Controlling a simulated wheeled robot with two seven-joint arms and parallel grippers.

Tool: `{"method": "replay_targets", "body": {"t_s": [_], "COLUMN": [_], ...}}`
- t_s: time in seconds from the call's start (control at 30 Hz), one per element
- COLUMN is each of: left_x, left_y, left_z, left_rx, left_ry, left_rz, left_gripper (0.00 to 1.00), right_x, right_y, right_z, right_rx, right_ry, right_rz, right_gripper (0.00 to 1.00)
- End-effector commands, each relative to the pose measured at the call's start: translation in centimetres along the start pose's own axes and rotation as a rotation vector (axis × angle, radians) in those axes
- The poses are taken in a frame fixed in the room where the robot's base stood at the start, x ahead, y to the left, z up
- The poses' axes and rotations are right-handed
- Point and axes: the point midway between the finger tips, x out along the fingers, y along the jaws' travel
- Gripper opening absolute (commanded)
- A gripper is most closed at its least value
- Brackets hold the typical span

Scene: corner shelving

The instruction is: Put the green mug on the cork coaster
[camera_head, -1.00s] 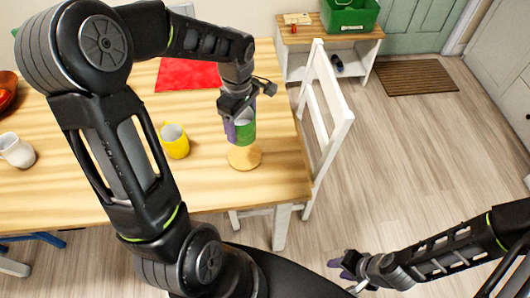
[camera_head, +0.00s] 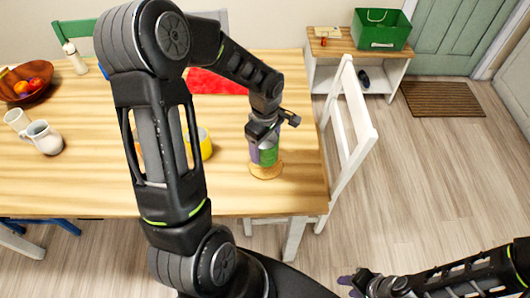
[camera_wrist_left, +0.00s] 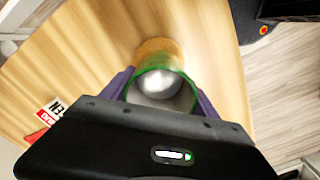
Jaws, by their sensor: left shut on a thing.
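The green mug (camera_head: 268,156) is between the fingers of my left gripper (camera_head: 262,145), which is shut on it. In the left wrist view the mug (camera_wrist_left: 158,88) shows its green rim and pale inside, with a purple finger on each side. The round cork coaster (camera_head: 265,172) lies on the table near its right end, directly under the mug. In the left wrist view part of the coaster (camera_wrist_left: 157,45) shows past the rim. I cannot tell whether the mug's base touches it. My right gripper (camera_head: 352,284) is at the bottom, away from the table; its jaw state is unclear.
A yellow mug (camera_head: 205,143) stands left of the coaster, partly behind my left arm. White mugs (camera_head: 42,137) and a fruit bowl (camera_head: 27,85) are at the left. A red mat (camera_head: 215,82) lies behind. A white chair (camera_head: 345,125) stands at the table's right end.

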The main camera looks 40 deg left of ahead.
Motion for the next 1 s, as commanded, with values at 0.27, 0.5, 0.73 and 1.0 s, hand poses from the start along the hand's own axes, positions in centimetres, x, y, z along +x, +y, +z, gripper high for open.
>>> {"method": "replay_targets", "body": {"t_s": [0.27,0.5,0.73,1.0], "left_x": [0.9,3.6,3.7,4.0], "left_y": [0.0,0.0,0.1,0.0], "left_z": [0.1,0.0,0.0,0.0], "left_rx": [-0.001,0.0,0.0,0.0], "left_ry": [-0.002,-0.001,0.0,-0.001], "left_rz": [-0.002,0.0,0.002,0.001], "left_gripper": [0.08,0.08,0.08,0.77], "right_x": [-0.2,-0.5,-0.5,-0.2], "right_y": [-0.1,-0.2,-0.1,-0.1], "right_z": [0.0,0.1,0.1,0.0], "right_rx": [0.0,0.001,0.001,0.0], "right_ry": [-0.001,-0.002,-0.002,-0.001], "right_rz": [0.0,0.002,0.002,0.0], "right_gripper": [0.36,0.36,0.36,0.36]}}
